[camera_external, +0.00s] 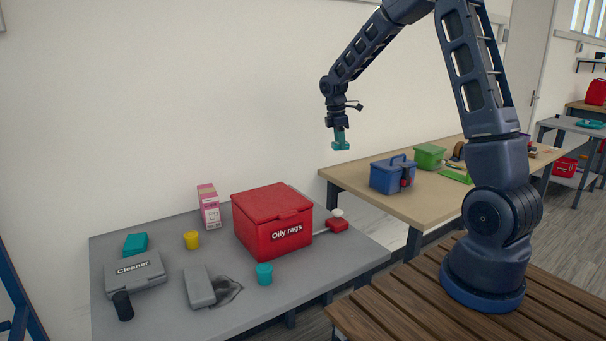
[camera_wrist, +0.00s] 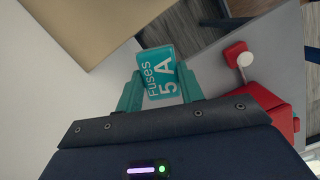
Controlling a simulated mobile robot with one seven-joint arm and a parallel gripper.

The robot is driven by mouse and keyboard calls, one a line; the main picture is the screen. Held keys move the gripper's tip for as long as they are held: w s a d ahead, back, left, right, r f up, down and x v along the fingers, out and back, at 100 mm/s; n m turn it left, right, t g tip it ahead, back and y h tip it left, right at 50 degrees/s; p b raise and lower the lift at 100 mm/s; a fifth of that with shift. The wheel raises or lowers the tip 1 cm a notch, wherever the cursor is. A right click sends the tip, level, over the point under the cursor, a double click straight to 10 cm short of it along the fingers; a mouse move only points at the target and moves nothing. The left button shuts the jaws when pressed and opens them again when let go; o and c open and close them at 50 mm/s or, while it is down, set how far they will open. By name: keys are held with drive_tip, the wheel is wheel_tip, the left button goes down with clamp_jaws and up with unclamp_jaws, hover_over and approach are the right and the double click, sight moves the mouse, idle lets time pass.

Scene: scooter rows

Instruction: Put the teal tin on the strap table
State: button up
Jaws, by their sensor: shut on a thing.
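My gripper (camera_external: 340,136) is high in the air, above and behind the gap between the grey table and the tan table. It is shut on a small teal tin (camera_external: 341,146). The tan table (camera_external: 420,205) stands right of the grey table (camera_external: 330,255); which of the tables is the strap table I cannot tell. A second teal box (camera_external: 135,243) and a teal cup (camera_external: 264,274) stand on the grey table.
The grey table also holds a red "Oily rags" box (camera_external: 265,222), a grey "Cleaner" case (camera_external: 135,272), a pink carton (camera_external: 209,207) and a yellow cup (camera_external: 191,240). The tan table bears a blue toolbox (camera_external: 391,175) and a green box (camera_external: 429,156); its near left part is clear.

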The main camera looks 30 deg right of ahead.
drive_tip(key=s+d+m, duration=0.2)
drive_tip(key=s+d, duration=0.1)
drive_tip(key=d, duration=0.4)
drive_tip(key=s+d+r+m, duration=0.1)
drive_tip(key=s+d, duration=0.3)
drive_tip(key=d, duration=0.4)
drive_tip(key=s+d+m, duration=0.4)
drive_tip(key=d, duration=0.4)
drive_tip(key=shift+r+g+y, duration=0.3)
drive_tip(key=shift+g, duration=0.1)
drive_tip(key=s+d+m, duration=0.3)
drive_tip(key=s+d, duration=0.5)
drive_tip(key=d, duration=0.1)
drive_tip(key=r+m+y, duration=0.1)
drive_tip(key=m, duration=0.3)
hover_over(458, 194)
drive_tip(key=f, duration=1.9)
drive_tip(key=shift+w+d+f, duration=0.2)
drive_tip(key=shift+w+f, duration=0.1)
drive_tip(key=shift+w, duration=0.05)
drive_tip(key=shift+f, duration=0.1)
drive_tip(key=o, duration=1)
